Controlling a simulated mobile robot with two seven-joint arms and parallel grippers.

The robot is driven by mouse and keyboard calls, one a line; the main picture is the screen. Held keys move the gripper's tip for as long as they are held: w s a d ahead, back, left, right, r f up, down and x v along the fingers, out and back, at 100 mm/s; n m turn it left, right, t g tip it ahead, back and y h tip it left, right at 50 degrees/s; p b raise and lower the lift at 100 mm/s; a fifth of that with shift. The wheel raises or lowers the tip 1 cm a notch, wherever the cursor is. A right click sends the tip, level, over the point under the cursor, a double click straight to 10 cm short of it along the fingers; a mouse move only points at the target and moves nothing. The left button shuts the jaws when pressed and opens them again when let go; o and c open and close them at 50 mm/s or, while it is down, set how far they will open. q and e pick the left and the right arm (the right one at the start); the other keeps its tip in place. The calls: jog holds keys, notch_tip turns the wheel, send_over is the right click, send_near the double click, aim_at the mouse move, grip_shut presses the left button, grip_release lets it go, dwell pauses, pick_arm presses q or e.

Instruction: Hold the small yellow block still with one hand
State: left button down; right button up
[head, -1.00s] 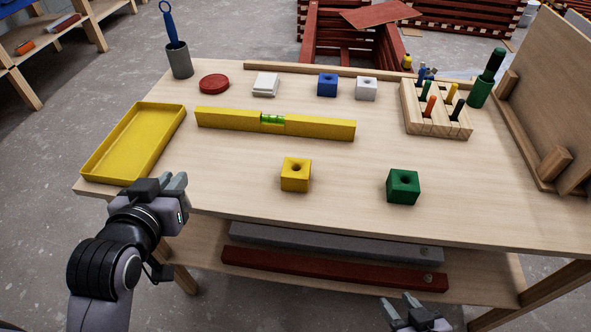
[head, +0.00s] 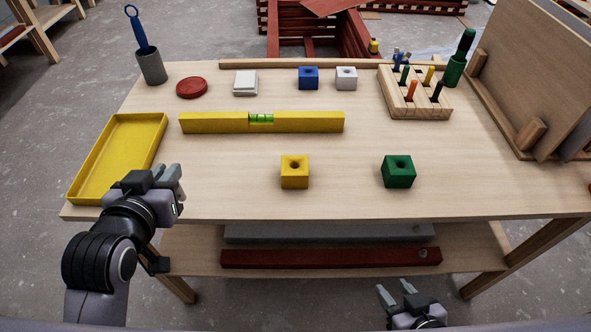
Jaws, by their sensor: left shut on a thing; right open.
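The small yellow block (head: 294,180), a cube with a round hole in its top, sits near the middle of the table's front part. Nothing touches it. My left gripper (head: 168,172) is at the table's front left, beside the yellow tray (head: 92,185) and well left of the block. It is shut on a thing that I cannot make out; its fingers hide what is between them. My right gripper (head: 394,288) is open and empty, below and in front of the table's front edge, right of the block.
A green block (head: 398,178) sits to the right of the yellow one. A long yellow level (head: 215,123) lies behind them. A pegged wooden holder (head: 420,112) stands at the back right. The tabletop (head: 345,190) is clear around the yellow block.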

dwell(0.3)
pick_arm(q)
jog(key=w+d+r+m+g+h, duration=0.2)
jog(key=w+d+m+h, duration=0.2)
jog(key=d, duration=0.6)
jog(key=w+d+r+m+g+h, duration=0.2)
jog(key=w+d+r+m+h, duration=0.1)
jog(key=d, duration=0.7)
jog(key=shift+w+r+m+h, duration=0.25)
jog(key=shift+w+m+h, duration=0.5)
jog(key=shift+m+h, duration=0.4)
jog(key=shift+d, duration=0.1)
